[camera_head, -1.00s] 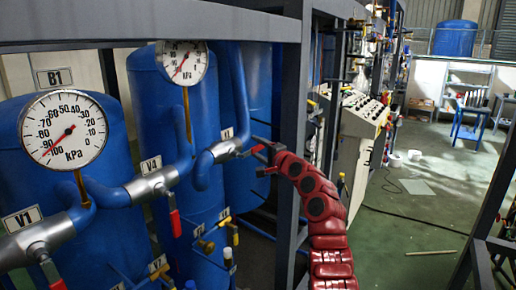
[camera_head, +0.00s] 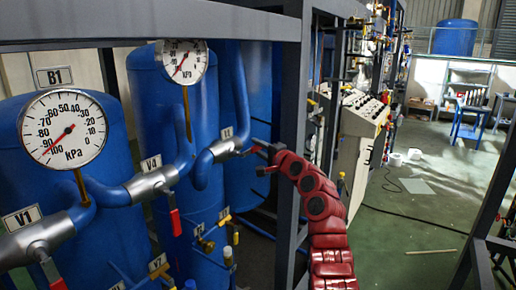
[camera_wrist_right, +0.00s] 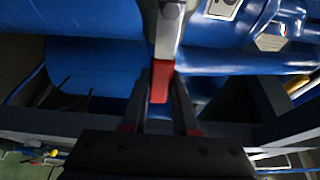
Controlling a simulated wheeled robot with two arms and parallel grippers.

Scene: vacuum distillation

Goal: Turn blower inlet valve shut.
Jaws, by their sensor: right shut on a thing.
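A silver valve body (camera_head: 226,149) sits on the blue pipe near the middle of the head view, below a small label too small to read. My right arm, red and segmented, reaches to it from the lower right. In the right wrist view a red valve handle (camera_wrist_right: 161,80) runs between the two fingers of my right gripper (camera_wrist_right: 160,98), which is shut on it. My left gripper is not in view.
Other silver valves with red handles, V4 (camera_head: 151,184) and V1 (camera_head: 35,238), stand to the left. Two pressure gauges (camera_head: 62,129) rise above the pipes. Blue tanks stand behind. A grey frame post (camera_head: 292,120) is close beside my right arm.

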